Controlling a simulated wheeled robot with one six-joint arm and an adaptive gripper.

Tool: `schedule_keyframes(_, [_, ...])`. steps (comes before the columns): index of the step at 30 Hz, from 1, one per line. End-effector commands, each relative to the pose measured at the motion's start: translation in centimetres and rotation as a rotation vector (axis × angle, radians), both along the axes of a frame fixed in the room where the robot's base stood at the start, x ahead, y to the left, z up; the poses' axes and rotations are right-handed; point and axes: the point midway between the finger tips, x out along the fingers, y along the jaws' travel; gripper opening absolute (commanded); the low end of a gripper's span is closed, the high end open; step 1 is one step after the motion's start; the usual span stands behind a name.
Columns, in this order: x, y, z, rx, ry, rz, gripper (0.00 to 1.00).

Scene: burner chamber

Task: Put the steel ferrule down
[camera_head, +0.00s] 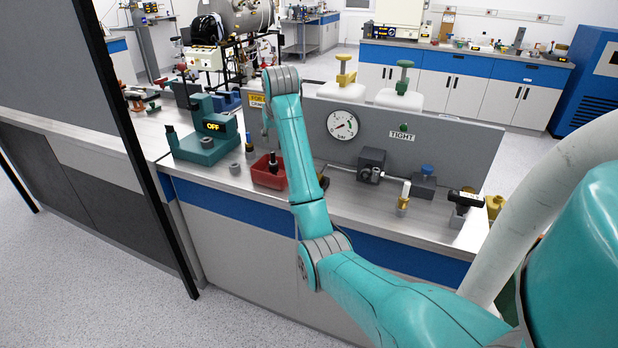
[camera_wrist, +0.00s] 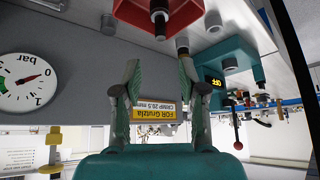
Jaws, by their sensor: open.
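Either could be the steel ferrule; I cannot tell which. In the wrist view, which is upside down, a cylinder (camera_wrist: 214,24) and a darker one (camera_wrist: 183,44) show beside the tray. My gripper (camera_wrist: 159,68) is open, with nothing between its fingers. In the head view it is mostly hidden behind my arm.
The red tray (camera_head: 262,178) sits near the front bench edge with a dark-tipped part in it. The teal press (camera_head: 203,145) reading OFF is to its left. A grey panel with a pressure gauge (camera_head: 342,124) and a yellow label (camera_wrist: 155,110) stands behind. Fittings and valves occupy the right.

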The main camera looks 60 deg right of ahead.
Motion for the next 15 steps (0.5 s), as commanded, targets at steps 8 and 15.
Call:
schedule_keyframes(8, [0.3,0.4,-1.0,-0.003,-0.002,0.008,0.41])
schedule_keyframes(15, [1.8,4.8,-9.7,-0.037,-0.037,0.074,0.41])
